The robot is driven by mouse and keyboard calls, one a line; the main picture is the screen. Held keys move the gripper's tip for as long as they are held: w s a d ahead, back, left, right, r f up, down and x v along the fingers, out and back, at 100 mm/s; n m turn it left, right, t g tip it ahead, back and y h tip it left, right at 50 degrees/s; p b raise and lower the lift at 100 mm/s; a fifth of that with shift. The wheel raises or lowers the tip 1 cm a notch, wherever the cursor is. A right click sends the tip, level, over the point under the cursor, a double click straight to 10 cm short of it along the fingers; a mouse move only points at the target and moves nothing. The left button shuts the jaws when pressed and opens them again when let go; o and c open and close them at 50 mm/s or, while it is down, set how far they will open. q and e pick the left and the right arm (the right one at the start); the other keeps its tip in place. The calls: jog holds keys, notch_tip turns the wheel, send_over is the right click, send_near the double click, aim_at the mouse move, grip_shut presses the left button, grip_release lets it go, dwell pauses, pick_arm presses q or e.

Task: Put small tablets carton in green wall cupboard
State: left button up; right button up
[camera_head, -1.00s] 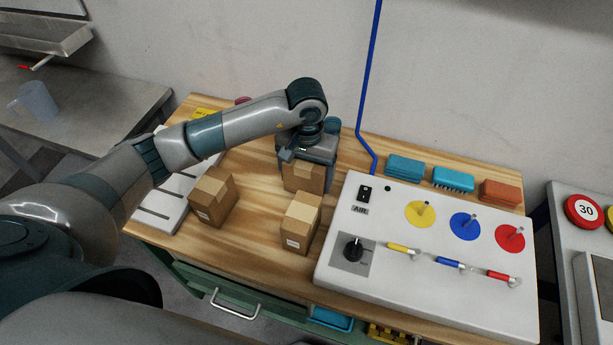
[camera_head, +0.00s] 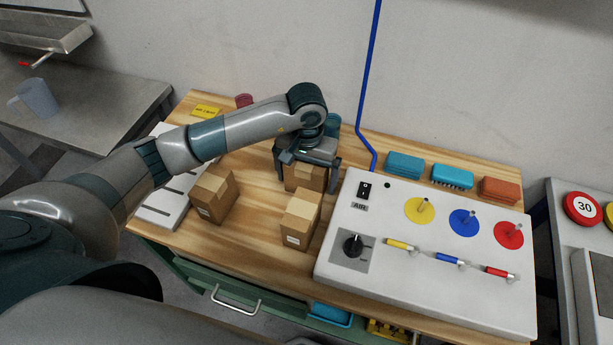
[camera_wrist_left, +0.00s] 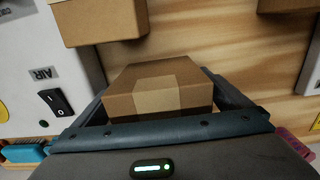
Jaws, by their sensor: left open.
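Three brown cardboard cartons stand on the wooden bench top: a back one (camera_head: 304,178), a front one (camera_head: 299,219) and a left one (camera_head: 213,194). Their labels are too small to read, so I cannot tell which holds small tablets. My left gripper (camera_head: 307,172) is open over the back carton, pointing down, with a finger on each side of it. In the left wrist view this carton (camera_wrist_left: 158,90) lies between the open fingers; contact cannot be made out. The green wall cupboard and my right gripper are not in view.
A white air panel (camera_head: 438,290) with coloured pegs stands close to the right of the cartons. Blue and orange brushes (camera_head: 452,178) lie behind it. A white slotted board (camera_head: 165,205) is at the left. A blue hose (camera_head: 367,80) runs up the wall behind.

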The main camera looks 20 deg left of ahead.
pick_arm(q)
jog(key=shift+r, duration=0.1)
jog(key=shift+r, duration=0.1)
jog(key=shift+w+r, duration=0.1)
jog(key=shift+r, duration=0.15)
notch_tip(320, 180, up, 10)
jog(key=b, duration=0.4)
jog(key=shift+r+b, duration=0.3)
jog(key=shift+r, duration=0.4)
